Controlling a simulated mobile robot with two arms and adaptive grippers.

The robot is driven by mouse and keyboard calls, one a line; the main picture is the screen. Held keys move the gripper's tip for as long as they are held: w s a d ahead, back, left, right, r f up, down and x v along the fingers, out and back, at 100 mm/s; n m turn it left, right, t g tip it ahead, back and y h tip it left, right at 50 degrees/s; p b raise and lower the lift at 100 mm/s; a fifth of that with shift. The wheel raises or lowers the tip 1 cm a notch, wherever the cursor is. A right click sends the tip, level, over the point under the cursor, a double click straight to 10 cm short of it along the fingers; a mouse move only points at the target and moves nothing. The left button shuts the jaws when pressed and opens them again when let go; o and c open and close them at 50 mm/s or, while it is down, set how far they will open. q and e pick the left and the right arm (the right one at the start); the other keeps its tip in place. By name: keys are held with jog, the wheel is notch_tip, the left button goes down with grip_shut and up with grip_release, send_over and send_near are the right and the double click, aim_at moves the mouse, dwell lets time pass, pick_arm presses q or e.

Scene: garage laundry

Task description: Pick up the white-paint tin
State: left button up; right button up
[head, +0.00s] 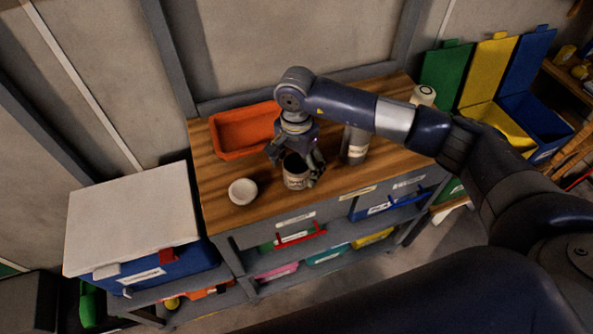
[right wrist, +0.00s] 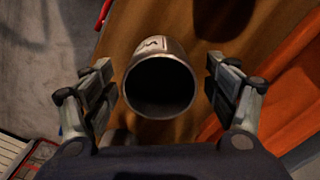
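A small metal tin with a pale label (head: 295,180) stands upright on the wooden workbench. Its top is open and its inside is dark; I cannot read the label. My right gripper (head: 295,163) is above it, pointing down, with its fingers around the tin. In the right wrist view the tin (right wrist: 161,82) sits between the two open fingers of the right gripper (right wrist: 160,88), with a gap at each side. My left gripper is not in view.
A grey labelled canister (head: 355,146) stands close on the right, partly under my arm. A white-topped container (head: 424,96) is farther right.

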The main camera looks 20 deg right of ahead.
jog(key=c, duration=1.2)
jog(key=shift+r, duration=0.1)
